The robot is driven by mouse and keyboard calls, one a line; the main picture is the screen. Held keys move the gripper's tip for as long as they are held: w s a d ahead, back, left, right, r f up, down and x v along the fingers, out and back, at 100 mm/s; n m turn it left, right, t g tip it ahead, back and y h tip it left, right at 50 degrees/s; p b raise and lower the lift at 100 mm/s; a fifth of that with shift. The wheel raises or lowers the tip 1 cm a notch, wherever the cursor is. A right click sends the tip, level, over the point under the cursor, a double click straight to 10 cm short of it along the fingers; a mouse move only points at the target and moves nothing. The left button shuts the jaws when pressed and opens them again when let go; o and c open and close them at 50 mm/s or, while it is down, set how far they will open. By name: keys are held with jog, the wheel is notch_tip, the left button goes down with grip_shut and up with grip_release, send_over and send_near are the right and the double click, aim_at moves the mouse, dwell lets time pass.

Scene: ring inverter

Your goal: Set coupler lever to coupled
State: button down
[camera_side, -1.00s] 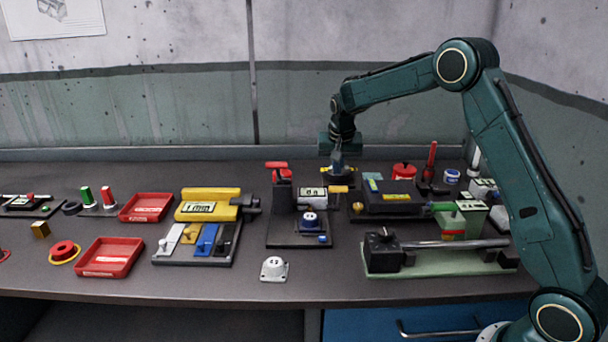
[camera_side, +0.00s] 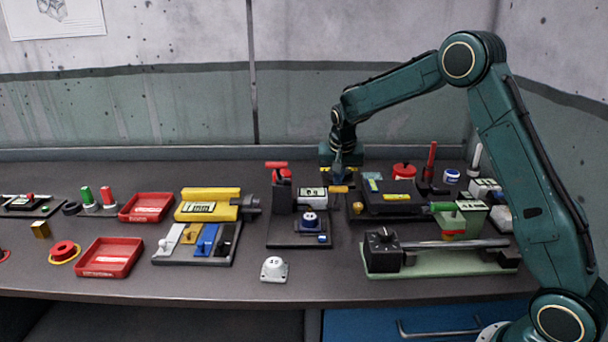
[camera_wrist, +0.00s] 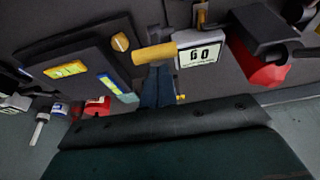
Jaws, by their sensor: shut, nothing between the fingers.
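A lever with a yellow handle (camera_side: 338,189) stands between the white display block (camera_side: 312,195) and the black box unit (camera_side: 388,200); I cannot tell for sure that it is the coupler lever. In the wrist view the yellow handle (camera_wrist: 155,54) lies beside the white display (camera_wrist: 198,54), which seems to read 60. My gripper (camera_side: 341,180) is shut and empty, pointing down just behind the handle. In the wrist view the fingertips (camera_wrist: 157,70) are right beside the handle; whether they touch it is unclear.
A red-topped post (camera_side: 277,168) stands left of my gripper. The black box unit is close on the right, with a red pot (camera_side: 403,171) behind it.

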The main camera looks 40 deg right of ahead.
aim_at(338, 188)
jog(key=shift+s+a+t+h, duration=0.4)
jog(key=shift+s+a, duration=0.05)
dwell(0.5)
jog(key=shift+s+a+f+t+h, duration=0.35)
jog(key=shift+s+a+t+h, duration=0.25)
jog(key=shift+s+t+h, duration=0.1)
jog(key=shift+s+a+f, duration=0.25)
jog(key=shift+s+a, duration=0.1)
jog(key=shift+a, duration=0.05)
jog(key=shift+s+a+f+t+h, duration=0.7)
jog(key=shift+f+t+h, duration=0.15)
jog(key=shift+f, duration=0.05)
jog(key=shift+s+a+f+t+h, duration=0.65)
jog(key=shift+f+t+h, duration=0.2)
jog(key=shift+s+a+f, duration=0.2)
jog(key=shift+f, duration=0.3)
jog(key=shift+s+a+f, duration=0.15)
jog(key=shift+s+f, duration=0.05)
jog(key=shift+f, duration=0.25)
jog(key=shift+f, duration=0.1)
